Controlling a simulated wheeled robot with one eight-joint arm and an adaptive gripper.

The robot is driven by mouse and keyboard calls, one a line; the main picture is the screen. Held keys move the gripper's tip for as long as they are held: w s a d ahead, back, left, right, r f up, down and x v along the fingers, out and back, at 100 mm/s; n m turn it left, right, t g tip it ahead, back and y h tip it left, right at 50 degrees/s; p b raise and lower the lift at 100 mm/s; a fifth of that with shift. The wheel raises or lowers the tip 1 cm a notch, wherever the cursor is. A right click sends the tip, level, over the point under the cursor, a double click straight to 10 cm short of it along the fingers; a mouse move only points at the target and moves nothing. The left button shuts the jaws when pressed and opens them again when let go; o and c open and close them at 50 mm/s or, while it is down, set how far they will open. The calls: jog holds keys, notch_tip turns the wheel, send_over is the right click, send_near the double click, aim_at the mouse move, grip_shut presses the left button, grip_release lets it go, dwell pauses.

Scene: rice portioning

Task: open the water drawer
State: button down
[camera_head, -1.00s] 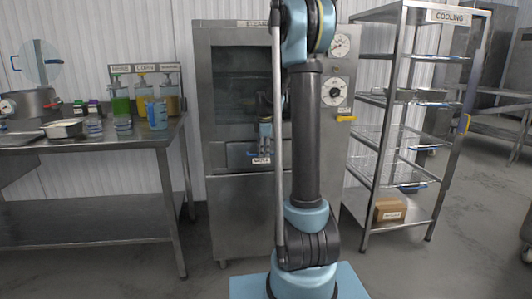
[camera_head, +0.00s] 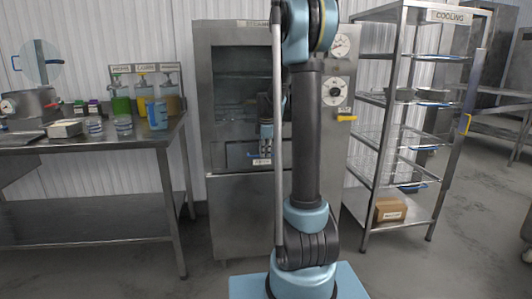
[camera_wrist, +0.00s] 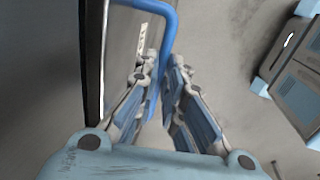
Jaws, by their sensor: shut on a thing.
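The water drawer (camera_head: 241,155) is in the front of the steel steam cabinet (camera_head: 235,210), below its glass door, with a small white label under it. My arm stands in front and hides part of the cabinet. My gripper (camera_head: 266,132) is at the drawer front in the head view. In the wrist view my gripper (camera_wrist: 160,92) is shut on the blue drawer handle (camera_wrist: 168,22), which runs between the two fingers. A white label strip shows beside the handle. How far out the drawer stands is hard to tell.
A steel table (camera_head: 80,145) on the left holds a pot, cups, a blue jug (camera_head: 157,115) and pump bottles. A cooling rack (camera_head: 400,110) with a cardboard box (camera_head: 389,209) on its bottom shelf stands on the right. The floor between is clear.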

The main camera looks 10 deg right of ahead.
jog(key=s, duration=2.2)
jog(key=shift+s+a, duration=0.15)
jog(key=shift+a, duration=0.2)
jog(key=c, duration=1.7)
grip_release()
jog(key=shift+d, duration=0.1)
jog(key=shift+s+r, duration=0.35)
jog(key=shift+r, duration=1.6)
jog(key=shift+s+r, duration=0.35)
jog(key=shift+r, duration=1.55)
jog(key=shift+s+r, duration=0.35)
jog(key=shift+r, duration=1.6)
